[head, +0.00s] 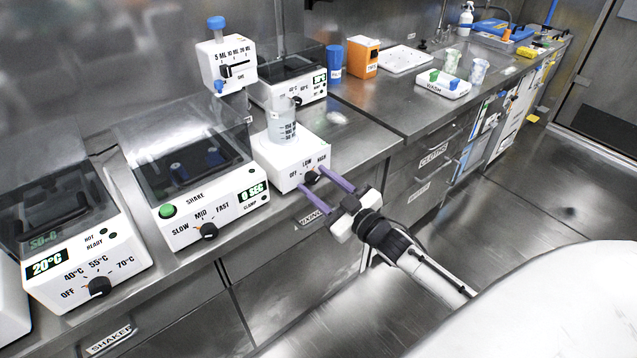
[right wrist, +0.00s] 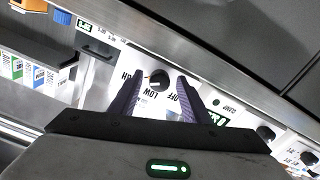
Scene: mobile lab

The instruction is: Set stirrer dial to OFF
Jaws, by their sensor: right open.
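The stirrer (head: 283,178) is a white box on the counter with OFF, LOW and HIGH marks on its front. Its black dial (head: 312,177) is on that front face, and the dial also shows in the right wrist view (right wrist: 160,77). A small light mark on the dial seems to face the LOW side, but it is too small to be sure. My right gripper (head: 313,179) is open, with its purple fingers pointing at the front face, one on each side of the dial. I cannot tell whether they touch it. My left gripper is not in view.
A beaker (head: 281,125) of liquid stands on the stirrer. A shaker (head: 210,215) with its own dial is to its left, and a heater (head: 90,275) is further left. A dispenser (head: 220,62) stands behind. The counter (head: 365,145) right of the stirrer is clear.

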